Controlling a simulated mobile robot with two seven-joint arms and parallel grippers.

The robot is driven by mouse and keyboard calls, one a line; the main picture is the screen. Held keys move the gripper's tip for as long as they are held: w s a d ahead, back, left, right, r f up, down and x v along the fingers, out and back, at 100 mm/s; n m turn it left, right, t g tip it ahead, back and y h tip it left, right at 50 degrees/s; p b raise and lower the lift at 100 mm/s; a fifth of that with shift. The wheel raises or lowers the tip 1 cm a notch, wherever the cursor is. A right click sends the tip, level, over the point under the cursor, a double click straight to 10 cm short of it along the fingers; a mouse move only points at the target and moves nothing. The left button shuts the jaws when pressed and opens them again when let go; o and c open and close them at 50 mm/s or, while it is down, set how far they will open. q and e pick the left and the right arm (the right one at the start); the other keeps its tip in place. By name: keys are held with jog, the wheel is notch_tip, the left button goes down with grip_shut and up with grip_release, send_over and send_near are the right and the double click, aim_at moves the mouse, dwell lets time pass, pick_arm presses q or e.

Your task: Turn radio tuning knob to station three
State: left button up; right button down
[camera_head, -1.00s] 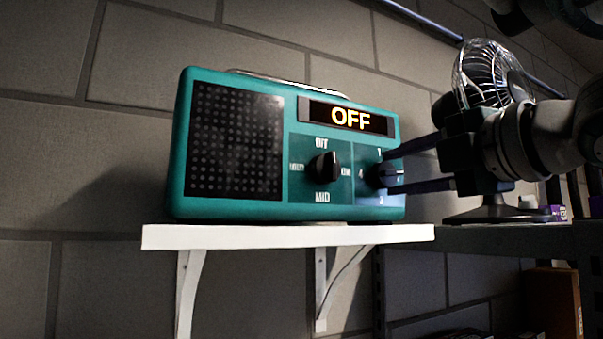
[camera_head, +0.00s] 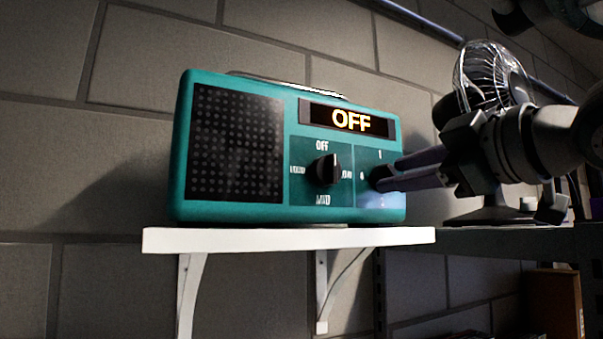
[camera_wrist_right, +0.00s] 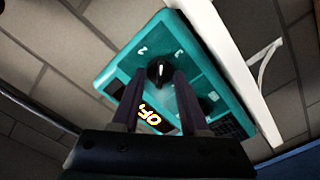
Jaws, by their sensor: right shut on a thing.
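The teal radio (camera_head: 240,211) stands on a white wall shelf (camera_head: 290,238), and its display (camera_head: 350,120) reads OFF. The dark tuning knob (camera_head: 375,173) is at its right end, ringed by number labels; 1 is above it. In the right wrist view, the tuning knob (camera_wrist_right: 158,73) sits between my fingertips, with 2 and 3 printed on its far side. My right gripper (camera_head: 388,175) comes from the right and is shut on this knob, partly hiding it. The exact setting of the knob is unclear. My left gripper is not in view.
A second black knob (camera_head: 327,170), labelled OFF above and MID below, is left of the tuning knob. A desk fan (camera_head: 490,75) stands behind my right gripper on a dark shelf (camera_head: 480,240). A cardboard box (camera_head: 553,300) is below at right.

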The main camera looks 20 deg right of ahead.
jog(key=m+p, duration=0.2)
jog(key=m, duration=0.5)
jog(key=shift+f+m, duration=0.1)
jog(key=shift+m, duration=0.6)
jog(key=shift+c, duration=2.1)
grip_release()
